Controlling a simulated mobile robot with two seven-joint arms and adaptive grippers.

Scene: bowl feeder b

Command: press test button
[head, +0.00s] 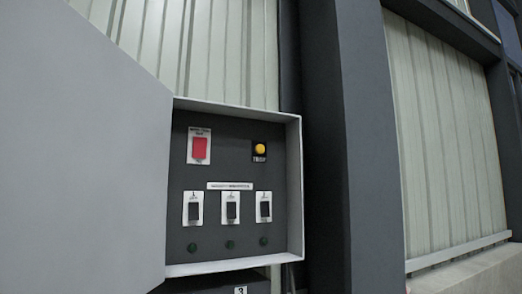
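An open grey control box (295,185) is mounted ahead of me in the head view, its dark panel facing me. A round yellow button (260,149) sits at the panel's upper right. A small dark label (259,159) is directly below it, with lettering too small to read surely. A red switch (200,148) on a white plate is at the upper left. Three black switches (231,210) on white plates form a row below a white label strip (230,186). Three dark green round lamps (230,244) are under them. Neither of my grippers is in view.
The box's large grey door (80,150) stands open and fills the left side. A dark pillar (345,150) rises right of the box. Corrugated pale wall panels (445,140) are behind and to the right. The space before the panel looks clear.

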